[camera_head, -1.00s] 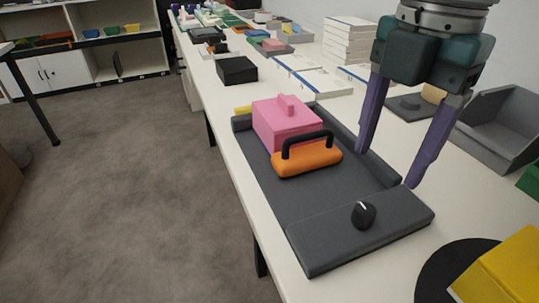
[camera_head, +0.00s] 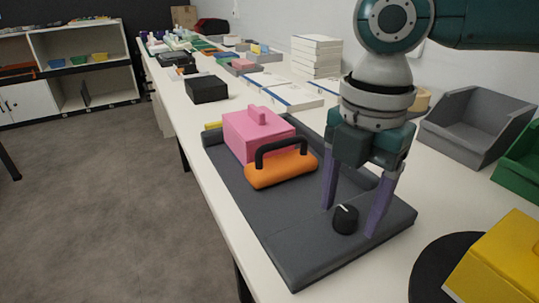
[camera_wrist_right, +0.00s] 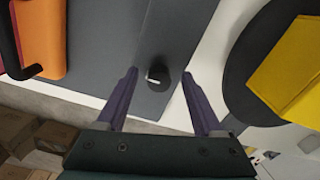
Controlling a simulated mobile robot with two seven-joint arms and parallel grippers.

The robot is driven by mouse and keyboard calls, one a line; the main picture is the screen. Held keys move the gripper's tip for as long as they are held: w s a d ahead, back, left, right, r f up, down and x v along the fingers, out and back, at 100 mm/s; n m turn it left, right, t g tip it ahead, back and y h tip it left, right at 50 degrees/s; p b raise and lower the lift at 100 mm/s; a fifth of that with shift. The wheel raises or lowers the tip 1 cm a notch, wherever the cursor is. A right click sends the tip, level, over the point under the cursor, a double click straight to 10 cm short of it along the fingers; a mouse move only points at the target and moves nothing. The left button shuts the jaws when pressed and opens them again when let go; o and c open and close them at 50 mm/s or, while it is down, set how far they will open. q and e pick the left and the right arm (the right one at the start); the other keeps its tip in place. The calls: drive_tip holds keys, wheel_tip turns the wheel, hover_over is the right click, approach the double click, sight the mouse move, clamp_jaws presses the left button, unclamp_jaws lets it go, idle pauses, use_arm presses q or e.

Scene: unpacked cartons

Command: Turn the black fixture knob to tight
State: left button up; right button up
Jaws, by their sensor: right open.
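The black knob (camera_head: 345,219) with a white pointer line sits on the raised front part of the dark grey fixture (camera_head: 290,255). It also shows in the right wrist view (camera_wrist_right: 157,76), between and beyond the fingertips. My right gripper (camera_head: 350,222) is open, its two purple fingers pointing down on either side of the knob in the head view. I see no finger touching the knob. In the right wrist view my right gripper (camera_wrist_right: 160,75) is empty. My left gripper is not in view.
On the fixture lie a pink block (camera_head: 256,133) and an orange piece with a black handle (camera_head: 281,167). A yellow block (camera_head: 500,262) on a black disc (camera_head: 428,265) stands at the right. Grey (camera_head: 474,124) and green bins stand behind.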

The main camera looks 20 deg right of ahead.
drive_tip(key=shift+c, duration=0.4)
clamp_jaws()
